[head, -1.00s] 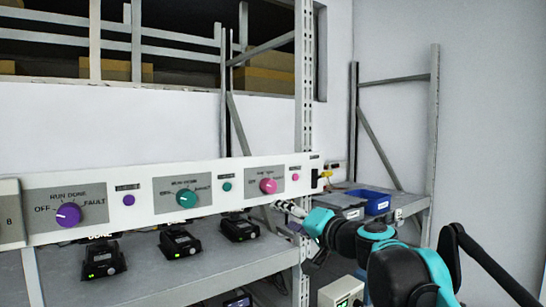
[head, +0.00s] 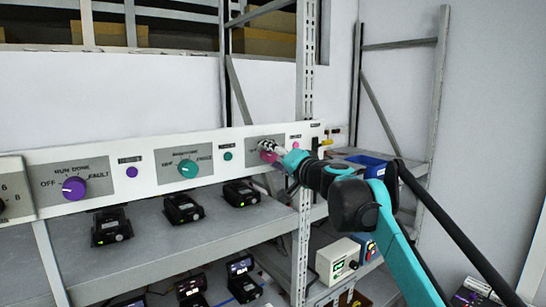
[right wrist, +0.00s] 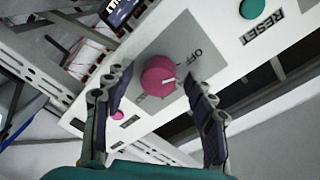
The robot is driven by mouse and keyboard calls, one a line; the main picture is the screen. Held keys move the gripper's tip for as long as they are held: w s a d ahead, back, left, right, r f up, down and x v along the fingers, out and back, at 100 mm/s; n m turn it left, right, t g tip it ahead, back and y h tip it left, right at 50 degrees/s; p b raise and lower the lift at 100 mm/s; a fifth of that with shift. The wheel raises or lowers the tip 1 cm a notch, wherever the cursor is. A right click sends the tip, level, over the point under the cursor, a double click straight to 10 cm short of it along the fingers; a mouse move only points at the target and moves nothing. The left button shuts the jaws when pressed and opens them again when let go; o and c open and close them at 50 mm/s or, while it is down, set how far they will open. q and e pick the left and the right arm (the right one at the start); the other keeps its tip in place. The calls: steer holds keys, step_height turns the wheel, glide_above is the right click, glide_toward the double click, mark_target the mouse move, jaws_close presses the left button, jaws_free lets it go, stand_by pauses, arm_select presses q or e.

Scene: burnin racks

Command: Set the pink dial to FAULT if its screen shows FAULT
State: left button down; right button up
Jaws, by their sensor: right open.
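The pink dial (right wrist: 157,76) sits on a grey plate on the white panel, in the middle of the right wrist view. Its white mark points right, roughly toward the OFF side. My right gripper (right wrist: 156,90) is open, its fingers on either side of the dial; I cannot tell whether they touch it. In the head view the right gripper (head: 281,150) partly covers the pink dial (head: 267,156). A dark screen (right wrist: 122,11) is cut off at the top of the wrist view; its visible letters look like "ULT". My left gripper is not in view.
A purple dial (head: 74,188) and a teal dial (head: 188,168) are on the same panel (head: 140,150). A pink button (right wrist: 117,114) is close to my left-hand finger in the wrist view. Black devices (head: 183,208) stand on the shelf below. A rack post (head: 304,80) rises beside my gripper.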

steer(key=shift+c, duration=0.4)
steer(key=shift+w, duration=0.1)
steer(key=c, duration=1.1)
steer(key=shift+m, duration=0.3)
steer(key=m+p, duration=0.2)
steer(key=shift+r+m, duration=0.1)
steer(key=shift+m, duration=0.2)
steer(key=m+p, duration=0.1)
steer(key=m, duration=0.2)
steer(key=shift+p, duration=0.3)
steer(key=m+p, duration=0.1)
steer(key=m, duration=0.3)
steer(key=shift+m+g+p, duration=0.3)
steer(key=shift+m+g, duration=0.1)
steer(key=shift+m+p, duration=0.4)
steer(key=shift+m, duration=1.1)
